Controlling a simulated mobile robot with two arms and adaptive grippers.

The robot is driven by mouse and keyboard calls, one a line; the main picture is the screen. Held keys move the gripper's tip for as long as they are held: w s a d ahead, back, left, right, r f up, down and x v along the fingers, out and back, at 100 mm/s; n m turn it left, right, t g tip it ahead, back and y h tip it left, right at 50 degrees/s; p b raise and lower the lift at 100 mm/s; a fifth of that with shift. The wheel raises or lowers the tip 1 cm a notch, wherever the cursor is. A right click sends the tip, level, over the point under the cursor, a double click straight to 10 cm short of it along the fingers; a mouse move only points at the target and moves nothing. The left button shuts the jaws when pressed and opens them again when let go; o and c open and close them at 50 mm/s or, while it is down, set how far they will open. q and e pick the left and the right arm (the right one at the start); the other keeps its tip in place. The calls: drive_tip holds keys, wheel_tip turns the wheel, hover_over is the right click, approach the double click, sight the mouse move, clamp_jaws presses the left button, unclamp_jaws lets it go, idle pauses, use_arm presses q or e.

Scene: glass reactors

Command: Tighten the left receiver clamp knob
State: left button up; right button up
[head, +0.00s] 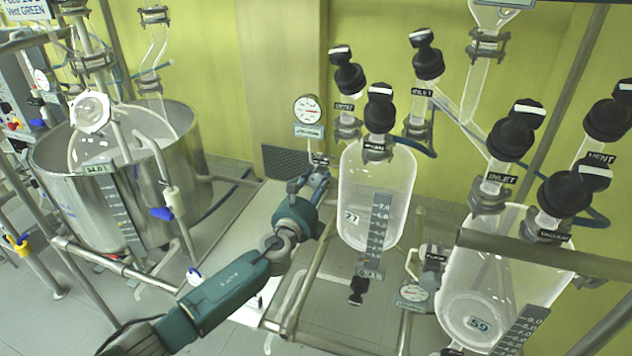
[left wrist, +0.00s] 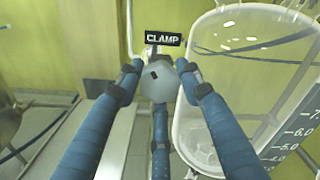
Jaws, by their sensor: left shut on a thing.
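The left receiver clamp knob (left wrist: 158,84) is a light grey round knob with a small dark mark, just below a black CLAMP label (left wrist: 163,39) in the left wrist view. My left gripper (left wrist: 159,70) has its blue fingers closed around the knob, one on each side and one below. In the head view my left gripper (head: 314,182) reaches up to the left side of the left receiver (head: 352,205), a clear glass vessel with a volume scale. There the fingers mostly hide the knob, and the label (head: 319,160) shows just above.
A pressure gauge (head: 307,109) stands above the gripper. The right receiver (head: 470,290) is at the lower right, with a metal rail (head: 530,255) across it. Black valve knobs (head: 380,108) top both receivers. A steel bath (head: 70,195) stands at the left.

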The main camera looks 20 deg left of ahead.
use_arm(q)
drive_tip(key=m+p, duration=0.2)
drive_tip(key=m, duration=0.4)
drive_tip(key=shift+m, duration=0.3)
drive_tip(key=m+p, duration=0.2)
drive_tip(key=m, duration=0.4)
drive_tip(key=m+p, duration=0.1)
drive_tip(key=m, duration=0.3)
drive_tip(key=shift+f, duration=0.15)
drive_tip(key=m, duration=0.5)
drive_tip(key=shift+m, duration=0.3)
